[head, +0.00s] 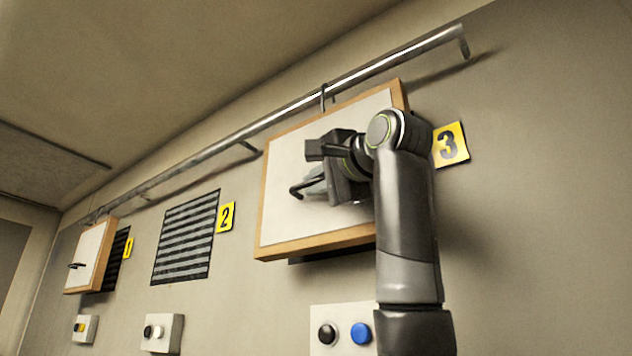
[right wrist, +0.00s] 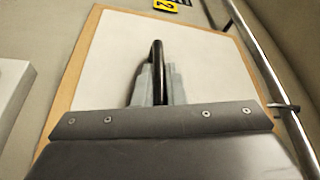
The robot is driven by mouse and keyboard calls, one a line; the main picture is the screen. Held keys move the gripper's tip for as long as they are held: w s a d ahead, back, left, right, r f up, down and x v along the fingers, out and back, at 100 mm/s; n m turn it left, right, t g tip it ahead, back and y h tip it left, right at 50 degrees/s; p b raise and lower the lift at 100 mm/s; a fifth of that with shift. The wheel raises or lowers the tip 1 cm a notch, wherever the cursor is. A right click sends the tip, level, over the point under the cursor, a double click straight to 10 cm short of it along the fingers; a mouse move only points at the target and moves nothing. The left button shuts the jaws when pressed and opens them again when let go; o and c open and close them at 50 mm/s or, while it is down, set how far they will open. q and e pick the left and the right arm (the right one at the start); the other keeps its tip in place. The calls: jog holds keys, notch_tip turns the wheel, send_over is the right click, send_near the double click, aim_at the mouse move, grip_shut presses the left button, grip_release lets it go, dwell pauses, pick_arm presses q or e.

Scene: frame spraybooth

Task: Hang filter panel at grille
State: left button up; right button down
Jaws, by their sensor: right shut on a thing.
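The filter panel (head: 285,165), a white sheet in a wooden frame, is in front of the wall by label 3. My right gripper (head: 316,187) is shut on its dark handle (head: 297,191). In the right wrist view the fingers (right wrist: 157,88) close around the handle (right wrist: 157,55) in front of the white panel (right wrist: 112,55). A hook (head: 323,96) at the panel's top meets the rail (head: 365,72); I cannot tell whether its weight rests there. The grille behind is hidden, except perhaps a dark strip (head: 335,254) below the panel. My left gripper is not in view.
A bare grille (head: 186,238) is by label 2 (head: 226,217). Another framed panel (head: 90,255) is at the grille by label 1 (head: 127,249). Button boxes (head: 341,331) are on the wall below. The wall right of label 3 (head: 450,144) is clear.

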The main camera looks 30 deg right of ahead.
jog(key=shift+s, duration=0.1)
jog(key=c, duration=1.4)
grip_release()
jog(key=shift+f, duration=0.1)
jog(key=shift+s, duration=0.1)
jog(key=shift+s+f+b, duration=0.15)
jog(key=shift+s+b, duration=0.2)
jog(key=shift+b, duration=0.05)
jog(key=s+f+b, duration=0.1)
jog(key=s+b, duration=0.6)
jog(key=s, duration=0.9)
jog(key=shift+s+d+f, duration=0.2)
jog(key=shift+s+f, duration=0.1)
jog(key=shift+f, duration=0.05)
jog(key=shift+w, duration=0.1)
